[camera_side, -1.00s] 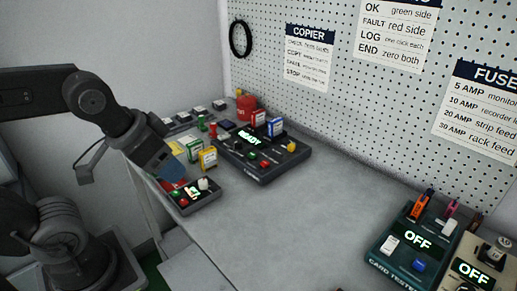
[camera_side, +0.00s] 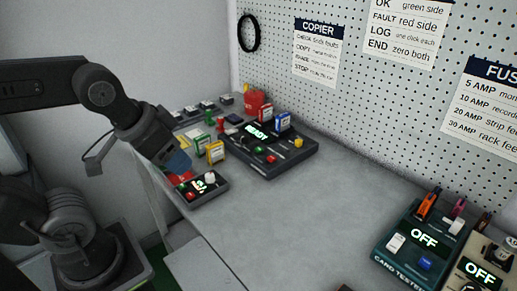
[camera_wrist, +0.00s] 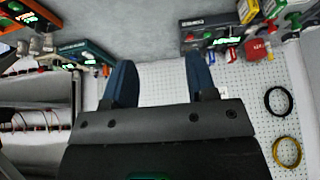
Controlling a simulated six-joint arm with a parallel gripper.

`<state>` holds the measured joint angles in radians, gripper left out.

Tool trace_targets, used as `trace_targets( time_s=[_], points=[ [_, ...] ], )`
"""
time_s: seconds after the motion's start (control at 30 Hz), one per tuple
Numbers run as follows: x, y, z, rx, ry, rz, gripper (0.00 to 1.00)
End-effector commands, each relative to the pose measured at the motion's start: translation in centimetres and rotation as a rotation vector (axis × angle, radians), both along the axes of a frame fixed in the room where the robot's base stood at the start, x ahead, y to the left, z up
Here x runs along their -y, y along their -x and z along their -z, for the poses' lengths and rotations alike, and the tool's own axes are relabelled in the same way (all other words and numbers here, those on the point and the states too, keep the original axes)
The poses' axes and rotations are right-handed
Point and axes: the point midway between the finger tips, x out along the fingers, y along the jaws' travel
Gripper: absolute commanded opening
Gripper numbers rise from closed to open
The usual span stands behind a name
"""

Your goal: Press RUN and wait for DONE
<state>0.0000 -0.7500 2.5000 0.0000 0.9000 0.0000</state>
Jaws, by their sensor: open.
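A dark box (camera_side: 298,158) with a lit display reading READY (camera_side: 257,133) stands at the back of the grey bench in the side view. It has a green button (camera_side: 259,149), a red button (camera_side: 270,160) and sliders on top. Its button labels are too small to read. My gripper (camera_side: 179,164) is to the left of this box, above and behind a smaller box (camera_side: 212,192) with a lit display. In the wrist view my gripper (camera_wrist: 160,75) is open, with nothing between its two blue fingers. Its fingers touch no button that I can see.
Yellow (camera_side: 215,152) and green-white (camera_side: 196,143) cards stand left of the READY box. A red container (camera_side: 257,104) is behind it. A teal card tester (camera_side: 411,246), reading OFF, is at the front right beside a beige box (camera_side: 468,256). The middle bench is clear.

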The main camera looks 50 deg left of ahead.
Motion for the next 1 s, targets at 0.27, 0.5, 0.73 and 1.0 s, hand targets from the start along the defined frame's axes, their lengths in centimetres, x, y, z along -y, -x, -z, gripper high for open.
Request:
trace_targets(
  time_s=[0.27, 0.5, 0.73, 1.0],
  points=[
    [0.0, 0.0, 0.0, 0.0, 0.0, 0.0, 0.25],
    [0.0, 0.0, 0.0, 0.0, 0.0, 0.0, 0.02],
    [0.0, 0.0, 0.0, 0.0, 0.0, 0.0, 0.0],
    [0.0, 0.0, 0.0, 0.0, 0.0, 0.0, 0.0]
  ],
)
